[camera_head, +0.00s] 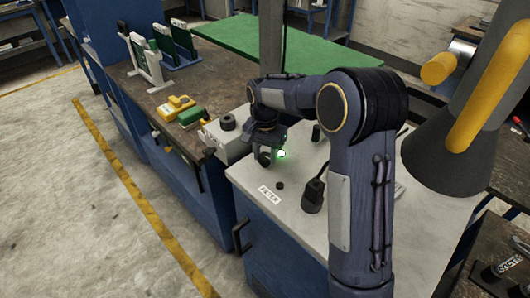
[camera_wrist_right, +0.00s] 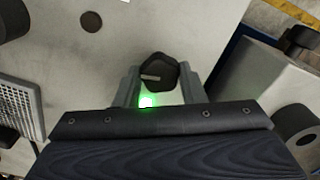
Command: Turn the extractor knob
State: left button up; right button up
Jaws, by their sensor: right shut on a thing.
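The extractor knob (camera_wrist_right: 158,72) is a dark, faceted knob with a pale pointer line, on the light grey top of a blue cabinet. In the head view the knob (camera_head: 264,159) shows small and partly hidden under my right gripper (camera_head: 268,150). In the wrist view the two grey fingers of my right gripper (camera_wrist_right: 159,88) stand on either side of the knob, shut on it. A bright green light (camera_wrist_right: 147,101) glows beside the knob; it also shows in the head view (camera_head: 281,153). My left gripper is in neither view.
A black plug-like item (camera_head: 313,194) and a small dark disc (camera_head: 280,186) stand on the cabinet top. A large dark extractor hood (camera_head: 440,160) rises at the right. A grey box (camera_head: 226,138) adjoins at the left. A yellow meter (camera_head: 175,107) lies on the brown bench.

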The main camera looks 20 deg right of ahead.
jog(key=shift+m, duration=0.7)
jog(key=shift+w, duration=0.1)
jog(key=o, duration=1)
jog(key=shift+r, duration=0.1)
